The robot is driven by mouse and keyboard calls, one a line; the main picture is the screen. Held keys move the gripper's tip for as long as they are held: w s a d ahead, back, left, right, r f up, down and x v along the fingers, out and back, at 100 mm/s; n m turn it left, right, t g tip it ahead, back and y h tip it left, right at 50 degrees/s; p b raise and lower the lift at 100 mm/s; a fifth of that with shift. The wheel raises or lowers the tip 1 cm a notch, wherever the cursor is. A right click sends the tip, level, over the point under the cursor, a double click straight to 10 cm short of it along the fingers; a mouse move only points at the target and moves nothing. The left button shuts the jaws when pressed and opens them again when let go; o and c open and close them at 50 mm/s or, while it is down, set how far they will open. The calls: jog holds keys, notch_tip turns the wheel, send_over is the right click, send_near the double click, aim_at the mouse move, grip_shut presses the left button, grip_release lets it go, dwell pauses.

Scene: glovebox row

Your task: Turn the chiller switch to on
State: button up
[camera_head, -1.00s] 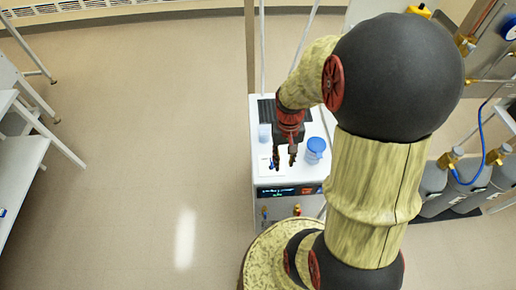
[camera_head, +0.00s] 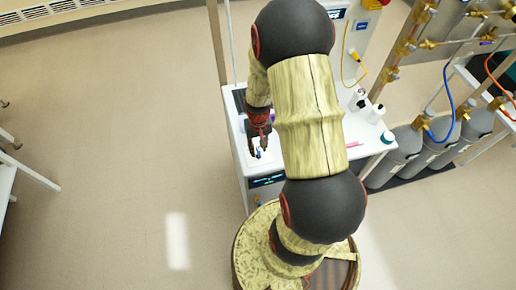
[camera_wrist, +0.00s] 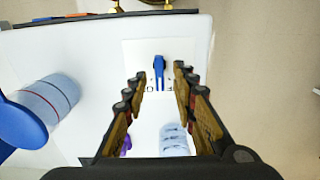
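The chiller is a white box (camera_head: 240,186) with a dark display (camera_head: 266,180) on its front. On its top, in the wrist view, a blue switch lever (camera_wrist: 159,68) stands on a white plate (camera_wrist: 133,48) with dark lettering partly hidden by my fingers. My gripper (camera_wrist: 160,78) is open and empty, with one finger on each side of the lever in that view. I cannot tell whether either finger touches it. In the head view, my gripper (camera_head: 254,155) hangs over the chiller's top, and the blue lever is small between the fingertips.
A blue-lidded clear container (camera_wrist: 52,98) stands left of the switch in the wrist view. A clear cup-like object (camera_wrist: 174,140) lies nearer my palm. Gas cylinders (camera_head: 405,150) stand right of the chiller. Open floor (camera_head: 120,140) lies to the left.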

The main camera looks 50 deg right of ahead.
jog(key=shift+f, duration=0.25)
jog(key=shift+c, duration=0.6)
grip_shut()
